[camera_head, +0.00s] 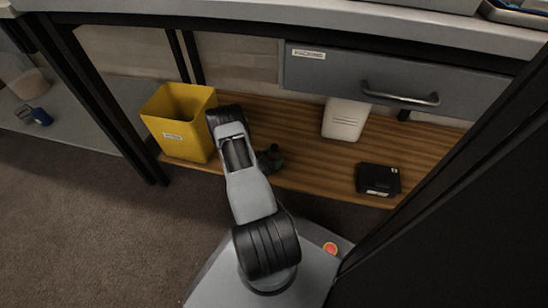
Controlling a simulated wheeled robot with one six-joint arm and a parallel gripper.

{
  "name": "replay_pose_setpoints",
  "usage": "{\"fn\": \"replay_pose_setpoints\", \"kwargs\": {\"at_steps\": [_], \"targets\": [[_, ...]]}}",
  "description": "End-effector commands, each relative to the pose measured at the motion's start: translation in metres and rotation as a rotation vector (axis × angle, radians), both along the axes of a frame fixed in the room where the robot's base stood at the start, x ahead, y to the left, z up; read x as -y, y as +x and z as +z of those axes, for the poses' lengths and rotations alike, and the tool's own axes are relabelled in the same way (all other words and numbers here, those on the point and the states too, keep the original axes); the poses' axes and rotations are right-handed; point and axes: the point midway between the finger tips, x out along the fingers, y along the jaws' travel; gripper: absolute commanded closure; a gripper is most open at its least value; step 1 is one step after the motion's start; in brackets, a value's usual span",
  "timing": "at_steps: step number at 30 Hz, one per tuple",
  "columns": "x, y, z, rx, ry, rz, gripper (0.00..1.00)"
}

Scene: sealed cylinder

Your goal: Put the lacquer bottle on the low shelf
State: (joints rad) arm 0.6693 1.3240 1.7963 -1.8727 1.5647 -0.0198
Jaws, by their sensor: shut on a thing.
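The low shelf (312,184) is a brown wood-grain board under the workbench. My arm reaches forward over its front edge. My gripper (268,159) is a small dark shape just right of my forearm, over the shelf's left-middle part. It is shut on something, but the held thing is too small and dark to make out. I cannot tell whether it touches the shelf. I cannot identify the lacquer bottle for certain in this view.
A yellow bin (178,122) stands at the shelf's left end. A white container (343,119) stands at the back and a black box (378,180) near the front right. A grey drawer (385,82) hangs above. Bare board shows between gripper and box.

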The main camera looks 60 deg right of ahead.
Motion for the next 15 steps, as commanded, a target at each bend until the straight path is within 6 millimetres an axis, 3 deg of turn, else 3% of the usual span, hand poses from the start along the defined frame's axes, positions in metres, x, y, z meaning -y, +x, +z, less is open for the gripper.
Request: {"fn": "replay_pose_setpoints", "kwargs": {"at_steps": [3, 4, 12, 15], "targets": [[0.0, 0.0001, -0.0022, 0.0, -0.001, 0.0, 0.69], [-0.0001, -0.0001, -0.0029, 0.0, 0.0, 0.0, 0.37], [-0.0001, -0.0001, -0.0025, 0.0, 0.0, 0.0, 0.12], [-0.0001, -0.0001, -0.0025, 0.0, 0.0, 0.0, 0.12]]}}
